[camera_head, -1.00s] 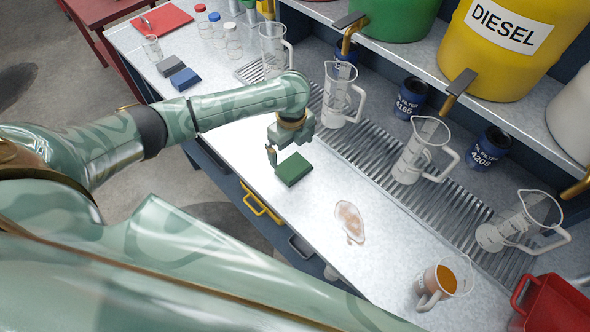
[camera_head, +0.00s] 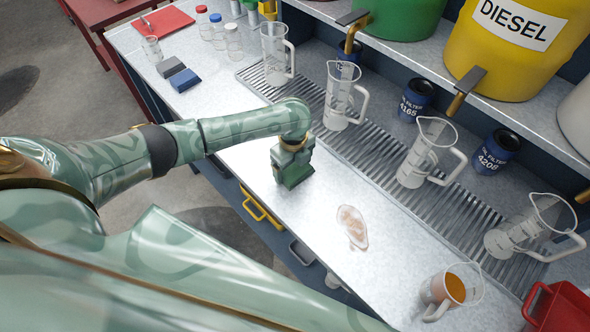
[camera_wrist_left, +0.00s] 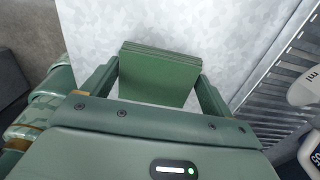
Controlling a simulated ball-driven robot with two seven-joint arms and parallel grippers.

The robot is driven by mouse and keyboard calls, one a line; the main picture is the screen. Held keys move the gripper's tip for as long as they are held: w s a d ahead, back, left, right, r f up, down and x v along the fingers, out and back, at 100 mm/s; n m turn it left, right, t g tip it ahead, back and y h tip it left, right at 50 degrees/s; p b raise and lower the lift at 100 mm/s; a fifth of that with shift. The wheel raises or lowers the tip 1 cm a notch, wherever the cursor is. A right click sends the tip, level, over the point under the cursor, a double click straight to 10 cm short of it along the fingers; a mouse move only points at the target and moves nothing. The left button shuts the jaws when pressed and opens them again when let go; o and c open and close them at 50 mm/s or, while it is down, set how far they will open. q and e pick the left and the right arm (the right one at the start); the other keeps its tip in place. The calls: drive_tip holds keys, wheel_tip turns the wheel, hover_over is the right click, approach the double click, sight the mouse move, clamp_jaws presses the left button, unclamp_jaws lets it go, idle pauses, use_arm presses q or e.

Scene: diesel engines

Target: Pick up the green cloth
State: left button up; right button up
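The green cloth (camera_head: 296,180), a folded block, lies on the metal workbench near its front edge. My left gripper (camera_head: 289,172) is right above it, pointing down, and hides most of it in the head view. In the left wrist view the cloth (camera_wrist_left: 158,78) sits between the two fingers of my left gripper (camera_wrist_left: 157,70). The fingers stand apart, one on each side of the cloth, close to its edges. I cannot tell whether they touch it. My right gripper is not in view.
A brown spill (camera_head: 352,226) and a jug of orange liquid (camera_head: 447,290) are to the right. Blue (camera_head: 185,79) and grey (camera_head: 170,67) cloths lie at the upper left. Clear jugs (camera_head: 343,95) stand along the metal grate (camera_head: 375,150) behind.

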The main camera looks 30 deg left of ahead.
sight(293, 167)
use_arm(q)
drive_tip(key=shift+r, duration=0.55)
wheel_tip(293, 167, up, 3)
drive_tip(key=shift+s+f+p, duration=0.1)
drive_tip(key=shift+p, duration=0.9)
drive_tip(key=s+d+r+p, duration=0.2)
drive_tip(key=s+r+p, duration=0.1)
drive_tip(key=s, duration=0.3)
drive_tip(key=s+d+r+p, duration=0.3)
drive_tip(key=s+r, duration=0.3)
drive_tip(key=shift+s, duration=0.4)
drive_tip(key=shift+o, duration=0.6)
drive_tip(key=shift+w+r, duration=0.1)
